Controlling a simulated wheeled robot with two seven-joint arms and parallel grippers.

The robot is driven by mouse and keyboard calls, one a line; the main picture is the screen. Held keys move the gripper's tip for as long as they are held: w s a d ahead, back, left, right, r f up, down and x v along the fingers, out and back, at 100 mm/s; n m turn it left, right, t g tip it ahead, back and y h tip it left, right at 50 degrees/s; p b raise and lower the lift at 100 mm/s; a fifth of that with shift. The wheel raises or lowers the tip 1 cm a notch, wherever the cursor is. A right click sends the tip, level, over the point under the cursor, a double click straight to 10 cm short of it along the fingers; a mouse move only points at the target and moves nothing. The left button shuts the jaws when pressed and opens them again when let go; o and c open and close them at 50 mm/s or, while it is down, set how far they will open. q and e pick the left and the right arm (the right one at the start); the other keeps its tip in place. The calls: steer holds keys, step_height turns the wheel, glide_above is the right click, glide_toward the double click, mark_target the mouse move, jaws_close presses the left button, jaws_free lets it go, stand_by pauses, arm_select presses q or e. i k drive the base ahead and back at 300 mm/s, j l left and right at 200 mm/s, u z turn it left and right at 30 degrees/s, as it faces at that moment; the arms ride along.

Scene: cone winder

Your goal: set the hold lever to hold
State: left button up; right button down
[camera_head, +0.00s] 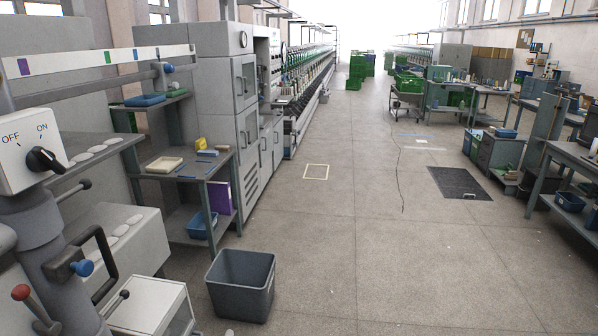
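No lever in view carries a readable "hold" mark, so I cannot tell which one is the hold lever. At the left, a white switch box (25,152) reads OFF and ON, with a black rotary knob (46,160) on its front. Below it are a lever with a red ball (21,292), a black-knobbed lever (124,294), a blue knob (82,268) beside a black loop handle (104,262), and another black-knobbed lever (85,184). Neither of my grippers is in view.
A grey bin (240,284) stands on the floor in front of the machine. A small workbench (212,172) and grey cabinets (190,75) line the left. The middle aisle is open.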

mark_target(37, 311)
steer(key=u, duration=1.85)
